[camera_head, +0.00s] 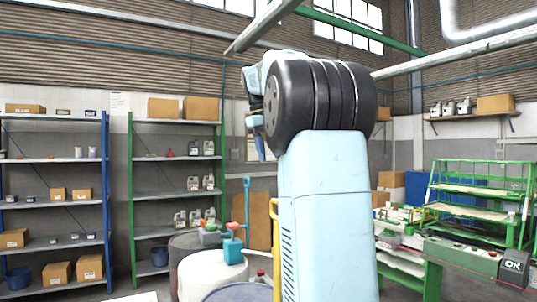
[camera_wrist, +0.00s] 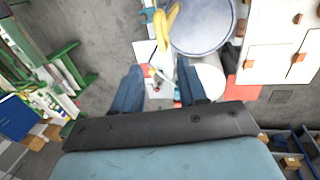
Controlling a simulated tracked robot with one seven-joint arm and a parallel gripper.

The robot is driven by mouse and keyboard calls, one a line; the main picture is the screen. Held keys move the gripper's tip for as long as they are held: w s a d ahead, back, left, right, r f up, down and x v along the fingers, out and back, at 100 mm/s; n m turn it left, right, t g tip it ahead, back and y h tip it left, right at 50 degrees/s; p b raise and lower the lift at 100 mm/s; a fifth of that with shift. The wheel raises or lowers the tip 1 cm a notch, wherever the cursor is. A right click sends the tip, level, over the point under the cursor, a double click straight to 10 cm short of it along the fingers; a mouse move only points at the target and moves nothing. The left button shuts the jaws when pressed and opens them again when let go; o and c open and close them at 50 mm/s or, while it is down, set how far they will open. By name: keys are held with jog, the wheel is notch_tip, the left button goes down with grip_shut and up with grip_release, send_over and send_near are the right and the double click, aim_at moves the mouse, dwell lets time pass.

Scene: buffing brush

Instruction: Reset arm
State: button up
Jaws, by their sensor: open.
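My arm rises in the middle of the head view, a light blue link with a dark ribbed joint on top. My gripper (camera_wrist: 158,76) shows in the wrist view with its two blue fingers apart and nothing visibly held between them. It hangs above the floor area. Behind the fingers lie a white surface with small red and yellow items, too small to make out. I cannot make out a buffing brush in either view.
A white drum (camera_head: 206,276) and a grey drum stand left of my arm. Blue shelves (camera_head: 52,200) and green shelves (camera_head: 175,180) line the back wall. A green workbench (camera_head: 470,245) stands at right. A yellow object (camera_wrist: 164,28) lies beside a round blue-grey top (camera_wrist: 203,22).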

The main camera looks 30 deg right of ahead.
jog(key=s+a+f+t+y, duration=0.1)
jog(key=s+a+f+t, duration=0.2)
jog(key=s+a+f, duration=0.8)
jog(key=s+a+f+n+t+y, duration=0.1)
jog(key=s+a+f+t, duration=0.1)
jog(key=s+a+f, duration=0.8)
notch_tip(320, 180, down, 5)
jog(key=shift+s+a+f+t, duration=0.2)
jog(key=shift+s+a+t, duration=0.2)
jog(key=shift+s, duration=0.6)
jog(key=shift+s+d, duration=0.1)
